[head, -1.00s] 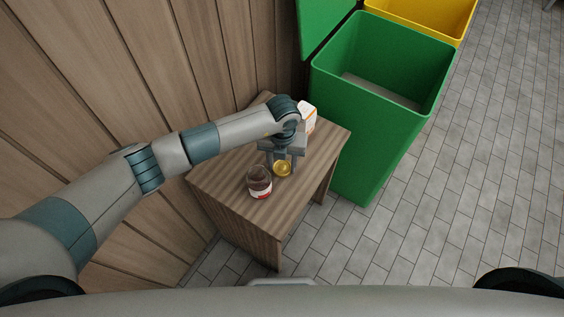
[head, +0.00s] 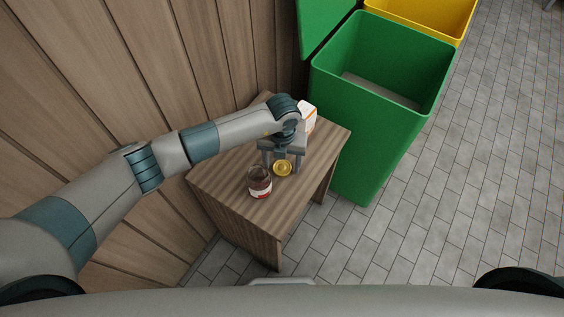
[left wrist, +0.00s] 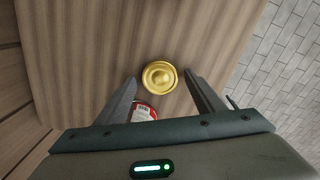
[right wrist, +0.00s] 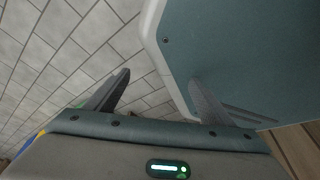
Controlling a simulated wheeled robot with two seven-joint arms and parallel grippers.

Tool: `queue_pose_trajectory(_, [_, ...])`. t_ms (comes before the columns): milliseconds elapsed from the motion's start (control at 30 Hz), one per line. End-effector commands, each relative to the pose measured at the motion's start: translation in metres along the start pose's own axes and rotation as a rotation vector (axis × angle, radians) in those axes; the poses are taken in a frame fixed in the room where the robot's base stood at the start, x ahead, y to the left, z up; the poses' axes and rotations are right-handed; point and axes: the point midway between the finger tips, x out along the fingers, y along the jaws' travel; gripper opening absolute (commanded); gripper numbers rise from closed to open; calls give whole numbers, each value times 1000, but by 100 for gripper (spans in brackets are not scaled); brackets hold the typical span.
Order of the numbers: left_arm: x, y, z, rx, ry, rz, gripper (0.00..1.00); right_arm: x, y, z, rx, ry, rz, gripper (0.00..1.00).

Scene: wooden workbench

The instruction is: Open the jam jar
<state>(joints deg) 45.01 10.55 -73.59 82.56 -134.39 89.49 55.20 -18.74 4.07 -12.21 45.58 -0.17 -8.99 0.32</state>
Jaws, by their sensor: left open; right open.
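The jam jar (head: 260,184) stands upright on the small wooden bench, dark inside with a red and white label and no lid on its top. A golden lid (head: 282,168) lies flat on the bench just right of the jar. My left gripper (head: 281,167) is open above the lid. In the left wrist view the lid (left wrist: 159,77) lies beyond and between the open fingers (left wrist: 160,85), and part of the jar (left wrist: 144,112) shows by the left finger. My right gripper (right wrist: 160,80) is open and empty, away from the bench.
A white and orange carton (head: 308,117) stands on the bench behind my left gripper. A large open green bin (head: 375,130) stands right of the bench, with a yellow bin (head: 440,18) behind it. A wooden wall (head: 130,70) closes the left side. The bench front is clear.

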Motion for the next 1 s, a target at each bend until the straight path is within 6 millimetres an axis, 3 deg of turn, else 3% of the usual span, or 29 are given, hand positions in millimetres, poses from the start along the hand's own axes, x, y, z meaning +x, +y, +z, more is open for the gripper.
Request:
queue_pose_trajectory(167, [-24,0,2,1,-5,-1,62,6,0,-4,0,12,0,76])
queue_pose_trajectory(400, [-69,0,2,2,-6,-2,62,11,0,-50,-1,103,-1,76])
queue_pose_trajectory(633, [-103,0,1,0,-4,-1,62,12,-3,-80,-1,170,-5,76])
queue_pose_trajectory(1000, [-118,0,0,0,-1,0,62,8,-10,-73,0,174,-12,76])
